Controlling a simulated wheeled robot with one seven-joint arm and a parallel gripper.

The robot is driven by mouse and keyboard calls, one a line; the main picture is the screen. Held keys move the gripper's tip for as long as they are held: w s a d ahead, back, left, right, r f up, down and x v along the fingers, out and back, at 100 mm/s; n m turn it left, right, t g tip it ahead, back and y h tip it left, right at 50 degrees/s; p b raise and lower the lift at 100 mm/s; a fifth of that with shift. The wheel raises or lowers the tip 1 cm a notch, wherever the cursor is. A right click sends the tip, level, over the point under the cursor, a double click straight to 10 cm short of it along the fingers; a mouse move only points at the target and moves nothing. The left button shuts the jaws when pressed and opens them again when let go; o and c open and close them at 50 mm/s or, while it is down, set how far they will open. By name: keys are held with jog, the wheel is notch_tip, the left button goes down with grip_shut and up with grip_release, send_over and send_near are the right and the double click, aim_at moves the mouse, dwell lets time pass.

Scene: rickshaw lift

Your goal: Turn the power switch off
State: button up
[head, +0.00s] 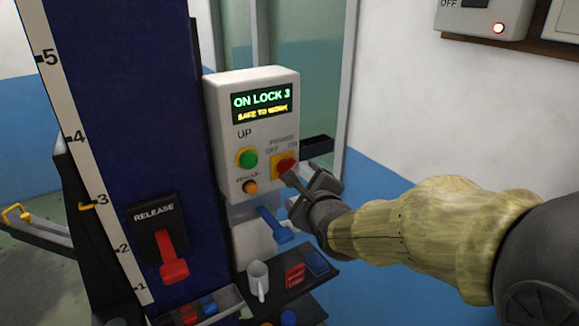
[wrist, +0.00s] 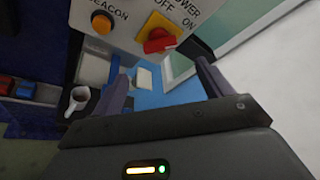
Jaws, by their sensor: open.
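The power switch (head: 285,166) is a red rotary knob on a yellow plate, low on the right side of the grey control box (head: 222,150). OFF is printed at its upper left and ON at its upper right; the knob seems tilted toward ON, though its angle is hard to read. In the wrist view the red knob (wrist: 158,42) is above the gap between my fingers. My gripper (head: 306,178) is open and empty, just right of and below the knob. Its fingers (wrist: 160,73) stand apart on either side; contact with the knob cannot be made out.
The box display (head: 261,101) reads "ON LOCK 3, SAFE TO WORK". A green UP button (head: 248,158) and an orange beacon button (head: 250,187) are left of the switch. Below are a blue lever (head: 275,225), a shelf with a mug (head: 258,279), and a red release lever (head: 173,262).

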aim_at(287, 169)
jog(key=p+x, duration=0.3)
jog(key=x, duration=0.7)
jog(key=shift+w+f, duration=0.1)
jog(key=shift+w, duration=0.15)
jog(key=shift+c, duration=0.2)
